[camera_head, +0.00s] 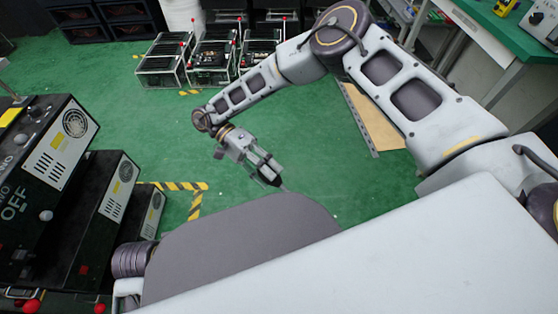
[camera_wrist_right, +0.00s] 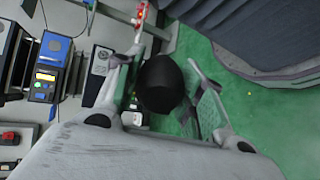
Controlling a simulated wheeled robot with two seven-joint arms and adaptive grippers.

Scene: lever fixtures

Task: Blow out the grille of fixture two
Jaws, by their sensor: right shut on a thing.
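My right gripper (camera_head: 268,172) reaches down over the green floor, to the right of the fixtures. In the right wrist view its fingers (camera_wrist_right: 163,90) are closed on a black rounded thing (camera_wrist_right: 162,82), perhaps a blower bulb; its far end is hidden. Dark fixtures stand in a row at the left: a near one (camera_head: 60,145) marked OFF, a middle one (camera_head: 112,190) and a far one (camera_head: 150,215). Each has a pale panel with a round grille and slots. I cannot read which is fixture two. The gripper is apart from them. My left gripper is out of view.
Several wire-framed units (camera_head: 210,60) stand on the floor at the back. A green-topped bench (camera_head: 495,35) is at the upper right, with a tan board (camera_head: 372,120) on the floor. Yellow-black tape (camera_head: 185,186) marks the floor. A blue device (camera_wrist_right: 48,70) shows in the wrist view.

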